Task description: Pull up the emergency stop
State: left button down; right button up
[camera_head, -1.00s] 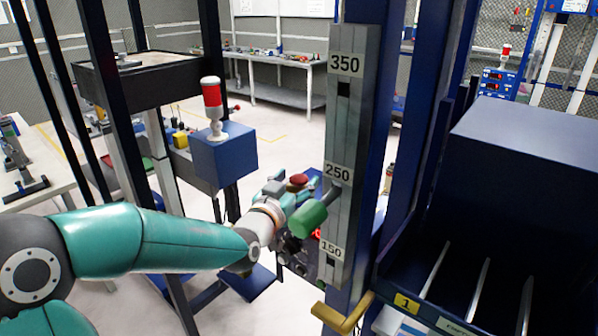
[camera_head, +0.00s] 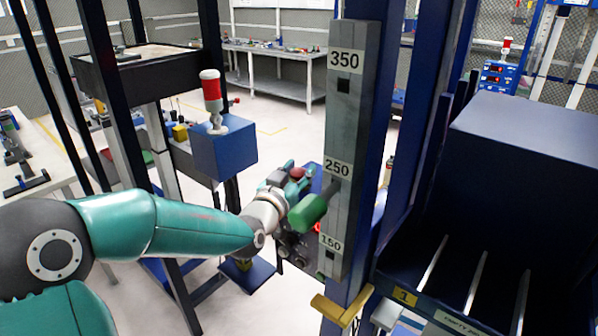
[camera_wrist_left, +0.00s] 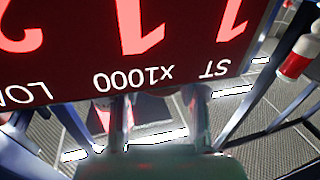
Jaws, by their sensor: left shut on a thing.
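The green handle and the wrist hide part of the grip. In the left wrist view my two fingers (camera_wrist_left: 160,112) point at a dark display with large red digits (camera_wrist_left: 130,35), seen upside down; the cap itself cannot be made out there. My right gripper is not in view.
A green handle (camera_head: 308,212) on the grey scale post (camera_head: 343,120) stands close in front of my left gripper. A blue box with a red-and-white lamp (camera_head: 211,92) is to the left. A dark blue slotted cabinet (camera_head: 525,150) fills the right side.

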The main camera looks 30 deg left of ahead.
pick_arm(q)
jog(key=shift+r+b, duration=0.6)
jog(key=shift+r, duration=0.2)
jog(key=c, duration=0.6)
grip_release()
jog(key=s+d, duration=0.2)
jog(key=s, duration=0.9)
jog(key=shift+s, duration=0.4)
jog(key=shift+d+f, duration=0.1)
jog(key=shift+f, duration=0.05)
